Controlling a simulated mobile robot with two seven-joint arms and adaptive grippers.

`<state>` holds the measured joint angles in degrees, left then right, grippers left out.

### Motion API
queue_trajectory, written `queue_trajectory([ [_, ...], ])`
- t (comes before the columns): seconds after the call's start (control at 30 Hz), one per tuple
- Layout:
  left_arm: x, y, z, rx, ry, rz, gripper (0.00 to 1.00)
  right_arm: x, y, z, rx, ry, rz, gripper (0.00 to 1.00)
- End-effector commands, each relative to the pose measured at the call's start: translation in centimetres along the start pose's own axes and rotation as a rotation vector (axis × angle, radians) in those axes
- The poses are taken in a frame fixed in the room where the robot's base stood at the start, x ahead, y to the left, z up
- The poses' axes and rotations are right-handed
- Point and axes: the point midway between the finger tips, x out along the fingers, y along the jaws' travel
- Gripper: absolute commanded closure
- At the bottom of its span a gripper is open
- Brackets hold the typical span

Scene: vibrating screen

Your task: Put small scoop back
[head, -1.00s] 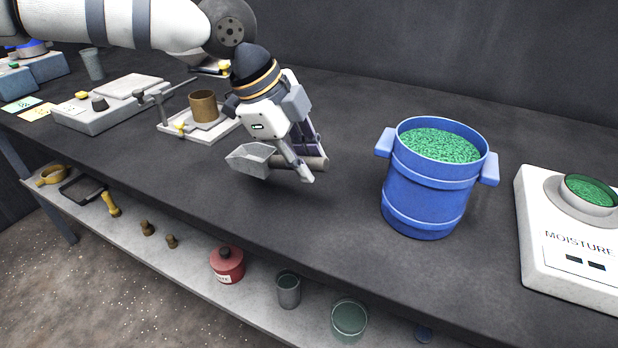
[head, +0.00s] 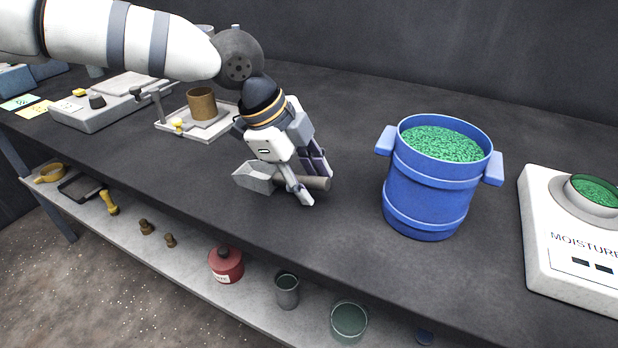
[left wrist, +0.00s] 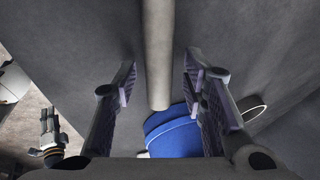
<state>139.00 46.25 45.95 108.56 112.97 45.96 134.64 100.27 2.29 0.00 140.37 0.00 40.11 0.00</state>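The small scoop is grey, with an open scoop pan (head: 254,177) and a brownish-grey handle (head: 316,183). It appears to rest on the dark bench top, left of the blue bucket. My left gripper (head: 311,181) is low over the handle with its fingers around it. In the left wrist view the handle (left wrist: 158,50) runs between the two fingers with a visible gap on each side, so the gripper is open. My right gripper (left wrist: 49,122) shows small at the left of the wrist view; its finger opening is unclear.
The blue bucket (head: 428,205) with green granules stands right of the scoop. A white moisture meter (head: 570,240) is at the far right. A tray with a brown cup (head: 202,104) is behind left. A lower shelf (head: 190,262) holds a red jar and other items.

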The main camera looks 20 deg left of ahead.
Motion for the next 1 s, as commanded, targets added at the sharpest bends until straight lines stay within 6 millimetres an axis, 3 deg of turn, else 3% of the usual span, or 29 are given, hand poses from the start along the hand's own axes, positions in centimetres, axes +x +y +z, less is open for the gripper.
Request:
queue_trajectory([
  [0.3, -7.9, -0.2, -0.1, 0.001, 0.003, -0.011, 0.61, -1.4, -0.1, -1.1, 0.0, 0.05, -0.002, 0.6],
  [0.5, -11.2, -0.1, 0.0, -0.001, 0.002, -0.002, 0.61, -1.2, -0.1, -1.0, 0.0, 0.044, -0.002, 0.6],
  [1.0, -12.0, 0.0, 0.0, -0.001, 0.001, 0.001, 0.61, -1.2, -0.1, -1.0, 0.0, 0.044, -0.002, 0.6],
])
